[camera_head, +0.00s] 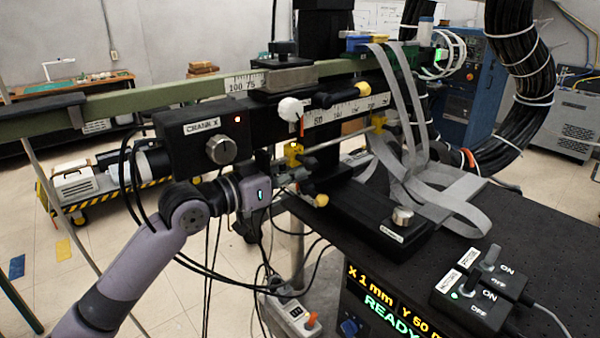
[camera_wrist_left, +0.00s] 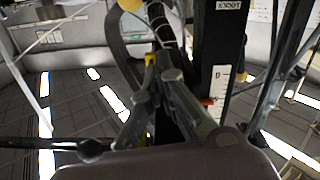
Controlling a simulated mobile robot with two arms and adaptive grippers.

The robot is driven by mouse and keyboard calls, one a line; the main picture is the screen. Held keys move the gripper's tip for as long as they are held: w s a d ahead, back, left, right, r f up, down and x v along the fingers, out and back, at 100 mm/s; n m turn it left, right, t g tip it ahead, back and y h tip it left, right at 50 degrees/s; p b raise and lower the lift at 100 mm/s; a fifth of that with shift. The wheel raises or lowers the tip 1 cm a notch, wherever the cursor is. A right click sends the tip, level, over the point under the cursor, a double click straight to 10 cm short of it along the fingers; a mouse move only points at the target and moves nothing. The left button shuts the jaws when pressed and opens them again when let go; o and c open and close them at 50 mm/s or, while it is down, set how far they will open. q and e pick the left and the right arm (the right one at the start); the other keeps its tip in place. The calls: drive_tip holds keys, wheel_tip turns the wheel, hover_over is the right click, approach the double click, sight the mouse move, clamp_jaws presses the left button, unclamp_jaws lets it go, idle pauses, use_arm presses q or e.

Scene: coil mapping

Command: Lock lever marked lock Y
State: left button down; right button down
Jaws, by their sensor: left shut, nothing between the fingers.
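My left gripper (camera_head: 292,173) is beside the front of the black vertical column below the rail, close to a yellow clamp-like part (camera_head: 293,153) and a yellow knob (camera_head: 321,200). In the left wrist view its fingers (camera_wrist_left: 160,78) are closed together and empty, with a bit of yellow (camera_wrist_left: 150,62) behind them. A label that seems to read LOCK Y (camera_wrist_left: 229,5) is on a black post in that view, above a white scale with a red pointer (camera_wrist_left: 207,101). I cannot tell for sure which part is its lever. My right gripper is not in view.
The crank X box (camera_head: 205,140) with its silver knob is above my left wrist. A white ball knob (camera_head: 290,108) and a black handle with a yellow end (camera_head: 340,95) are on the rail. Loose black cables hang around the arm. Motor switches (camera_head: 478,290) sit on the black table.

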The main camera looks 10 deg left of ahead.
use_arm(q)
drive_tip(key=b+v, duration=0.3)
drive_tip(key=v, duration=0.6)
drive_tip(key=shift+f, duration=0.2)
